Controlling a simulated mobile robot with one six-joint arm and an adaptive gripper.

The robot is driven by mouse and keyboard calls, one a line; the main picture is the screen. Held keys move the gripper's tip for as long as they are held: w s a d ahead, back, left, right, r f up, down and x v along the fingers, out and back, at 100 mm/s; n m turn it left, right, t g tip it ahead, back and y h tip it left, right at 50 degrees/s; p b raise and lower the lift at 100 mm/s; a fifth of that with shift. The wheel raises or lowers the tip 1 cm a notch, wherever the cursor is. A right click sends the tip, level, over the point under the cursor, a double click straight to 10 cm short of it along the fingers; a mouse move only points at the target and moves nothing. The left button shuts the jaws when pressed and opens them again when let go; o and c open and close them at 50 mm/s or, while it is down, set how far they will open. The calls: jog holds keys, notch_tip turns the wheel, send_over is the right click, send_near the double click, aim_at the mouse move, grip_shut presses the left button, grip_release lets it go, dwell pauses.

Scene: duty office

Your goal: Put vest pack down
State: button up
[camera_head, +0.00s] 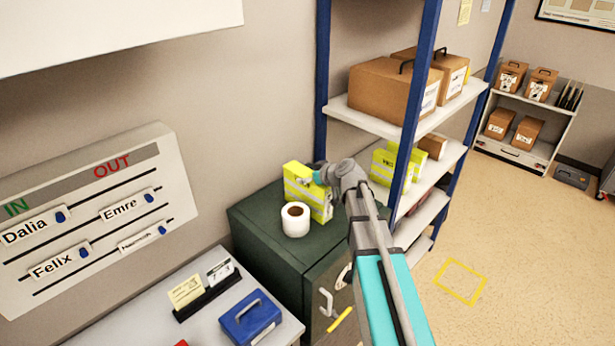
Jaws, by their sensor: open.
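A yellow vest pack (304,194) stands upright on top of the dark green cabinet (254,232), near the wall. My gripper (318,177) is open at the upper right part of this pack, reaching in from the right. Whether the fingers touch the pack cannot be told, as the wrist hides part of it. Another yellow pack (383,163) with dark lettering stands on the middle shelf of the blue-posted rack (372,125), partly hidden behind a post.
A white paper roll (295,220) stands on the cabinet just in front of the pack. A blue box (250,318) and a card holder (207,291) sit on the lower desk. Cardboard boxes (392,90) fill the rack's upper shelf. The floor at right is mostly clear.

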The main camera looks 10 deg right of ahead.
jog(key=shift+r, duration=0.1)
jog(key=shift+r, duration=0.1)
jog(key=p+v, duration=0.6)
jog(key=v, duration=0.6)
jog(key=shift+s, duration=0.1)
dwell(0.4)
jog(key=s+a+f+m+g+h, duration=0.2)
jog(key=s+f+g, duration=0.3)
jog(key=s, duration=0.4)
jog(key=s+a+f+m+g+h, duration=0.1)
jog(key=s+f+m+g+h, duration=0.3)
jog(key=s, duration=0.6)
jog(key=shift+a+f+m+g+h, duration=0.4)
jog(key=shift+f+m+h, duration=0.1)
jog(key=shift+m+h, duration=0.1)
jog(key=shift+s+f, duration=0.1)
jog(key=shift+s, duration=0.05)
